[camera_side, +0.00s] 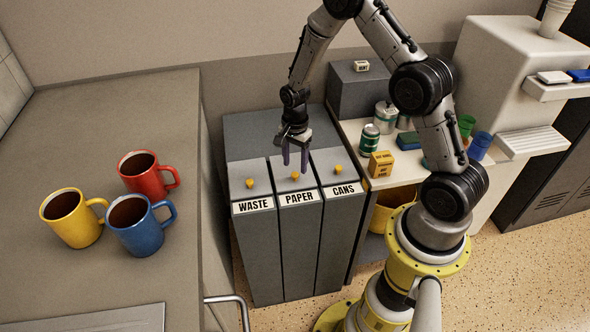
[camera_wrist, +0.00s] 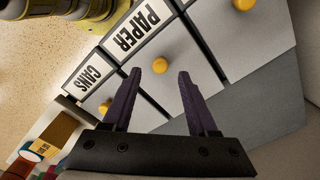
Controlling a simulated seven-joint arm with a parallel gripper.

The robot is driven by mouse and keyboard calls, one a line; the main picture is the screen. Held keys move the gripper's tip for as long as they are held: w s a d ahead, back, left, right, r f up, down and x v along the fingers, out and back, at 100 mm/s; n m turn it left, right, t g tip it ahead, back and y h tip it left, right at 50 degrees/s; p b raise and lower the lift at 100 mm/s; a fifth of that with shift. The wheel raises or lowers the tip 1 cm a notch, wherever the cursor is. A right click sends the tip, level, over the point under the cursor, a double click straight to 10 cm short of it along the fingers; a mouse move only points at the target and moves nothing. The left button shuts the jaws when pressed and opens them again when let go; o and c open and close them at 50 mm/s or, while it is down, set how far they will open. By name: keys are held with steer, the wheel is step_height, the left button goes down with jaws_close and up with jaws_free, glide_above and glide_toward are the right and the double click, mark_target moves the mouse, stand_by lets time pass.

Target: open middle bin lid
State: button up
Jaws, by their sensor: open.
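The middle bin, labelled PAPER (camera_side: 299,197), stands between the WASTE bin (camera_side: 253,207) and the CANS bin (camera_side: 343,190). Its grey lid (camera_side: 288,167) is shut and carries a small yellow knob (camera_side: 295,175). My gripper (camera_side: 294,166) is open and empty, pointing down above the PAPER lid. In the wrist view the two purple fingers (camera_wrist: 172,82) are spread apart, and the PAPER knob (camera_wrist: 160,66) appears between their tips. I cannot tell the exact height gap; the fingers do not grip the knob.
Yellow knobs on the WASTE lid (camera_side: 249,183) and CANS lid (camera_side: 338,169) are close on either side. A counter at left holds red (camera_side: 148,174), yellow (camera_side: 72,217) and blue (camera_side: 141,225) mugs. A shelf at right holds cans and a yellow box (camera_side: 381,164).

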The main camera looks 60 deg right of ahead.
mark_target(295, 174)
steer(key=shift+f, duration=1.75)
jaws_close()
